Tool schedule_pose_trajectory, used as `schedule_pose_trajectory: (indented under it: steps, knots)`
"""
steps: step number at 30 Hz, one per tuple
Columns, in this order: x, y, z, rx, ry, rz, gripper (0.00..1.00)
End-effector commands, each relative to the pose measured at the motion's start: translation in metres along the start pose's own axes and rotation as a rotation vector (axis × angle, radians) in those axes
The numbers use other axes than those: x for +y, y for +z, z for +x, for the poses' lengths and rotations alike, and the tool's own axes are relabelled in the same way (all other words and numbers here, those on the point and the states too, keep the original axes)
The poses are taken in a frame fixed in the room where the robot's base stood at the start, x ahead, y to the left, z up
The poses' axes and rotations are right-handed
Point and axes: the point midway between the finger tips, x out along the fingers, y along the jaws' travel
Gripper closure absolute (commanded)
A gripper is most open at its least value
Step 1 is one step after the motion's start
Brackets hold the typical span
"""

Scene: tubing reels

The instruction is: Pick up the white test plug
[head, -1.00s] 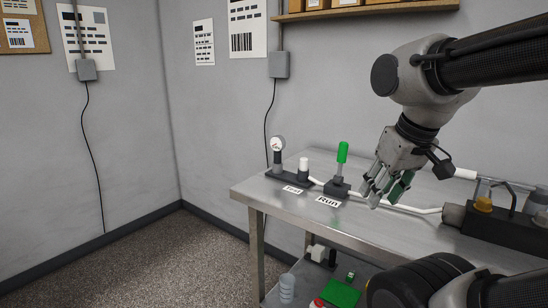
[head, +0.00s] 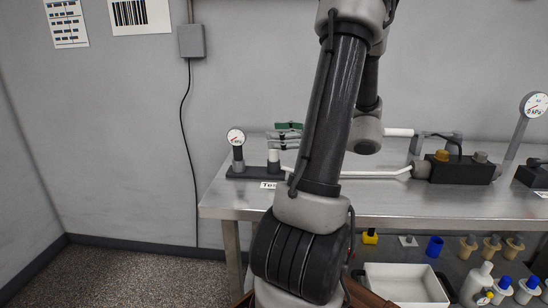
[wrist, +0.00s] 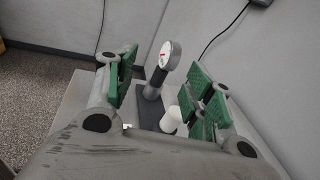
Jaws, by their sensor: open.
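The white test plug (head: 273,157) is a short white cylinder standing on a dark base beside a round gauge (head: 236,138), at the left end of the metal bench (head: 225,203). In the wrist view the white plug (wrist: 186,103) shows between my fingers, nearer the right-hand finger, with the gauge (wrist: 170,56) behind it. My gripper (head: 286,134) is open and empty, with green finger pads. In the head view its fingers show just above and right of the plug. I cannot tell whether a finger touches it. My arm hides the middle of the bench.
A "Test" label (head: 270,185) lies in front of the base. White tubing (head: 385,175) runs right to a dark block (head: 460,171). Below are a white tray (head: 405,283) and several small bottles and plugs. The wall stands close behind the bench.

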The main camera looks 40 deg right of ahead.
Motion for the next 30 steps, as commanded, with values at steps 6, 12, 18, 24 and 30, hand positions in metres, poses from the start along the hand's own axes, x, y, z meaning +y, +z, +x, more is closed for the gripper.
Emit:
schedule_pose_trajectory:
  steps: [6, 12, 18, 24, 30]
  knots:
    - [-0.045, -0.017, -0.036, -0.105, -0.179, 0.108, 0.47]
    - [-0.043, -0.056, -0.032, -0.109, -0.185, 0.116, 0.47]
    - [-0.039, -0.092, -0.028, -0.107, -0.184, 0.112, 0.47]
    - [-0.042, -0.089, -0.011, -0.106, -0.181, 0.107, 0.47]
    - [-0.047, -0.086, 0.021, -0.105, -0.179, 0.107, 0.47]
